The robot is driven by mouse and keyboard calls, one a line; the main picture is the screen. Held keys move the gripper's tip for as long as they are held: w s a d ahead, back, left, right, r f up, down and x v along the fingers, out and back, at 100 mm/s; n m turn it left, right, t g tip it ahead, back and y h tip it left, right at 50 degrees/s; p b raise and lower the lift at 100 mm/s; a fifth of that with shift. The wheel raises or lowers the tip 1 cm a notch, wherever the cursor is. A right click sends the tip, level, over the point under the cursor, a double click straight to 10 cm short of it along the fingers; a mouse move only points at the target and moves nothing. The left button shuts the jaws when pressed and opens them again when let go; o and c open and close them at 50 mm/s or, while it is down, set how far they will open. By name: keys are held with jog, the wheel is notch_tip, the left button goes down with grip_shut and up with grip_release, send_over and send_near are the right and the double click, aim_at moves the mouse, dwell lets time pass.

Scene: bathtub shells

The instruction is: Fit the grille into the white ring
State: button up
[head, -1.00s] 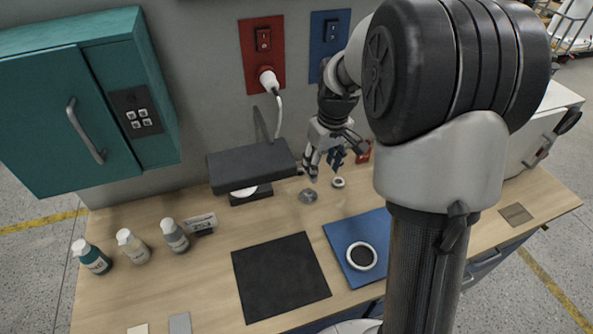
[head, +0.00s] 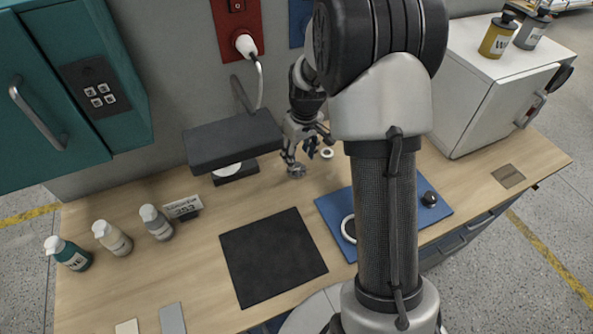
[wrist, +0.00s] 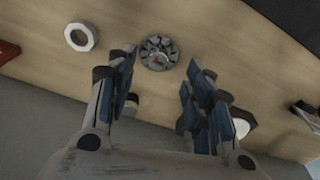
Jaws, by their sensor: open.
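The grille (head: 297,171), a small round grey metal disc with slots, lies on the wooden bench; the wrist view shows it whole (wrist: 158,53). My gripper (head: 291,166) is open and empty just over it. In the wrist view, my fingertips (wrist: 157,66) stand apart with the grille centred between their lines, slightly beyond the tips. I cannot tell the height gap. The white ring (head: 346,230), with a dark centre, lies on the blue mat (head: 330,208). My arm hides its right part.
A small white nut-like ring (head: 327,153) lies right of the grille, also in the wrist view (wrist: 81,37). A dark raised slab (head: 232,140) stands left of my gripper. A black mat (head: 272,258) lies in front. A black knob (head: 429,199) sits on the blue mat.

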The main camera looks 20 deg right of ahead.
aim_at(297, 165)
jog(key=f+b, duration=0.1)
jog(key=f, duration=0.1)
jog(key=w+f+b, duration=0.1)
jog(key=f, duration=0.2)
jog(key=shift+w+f, duration=0.1)
jog(key=shift+w, duration=0.05)
grip_shut()
dwell(0.4)
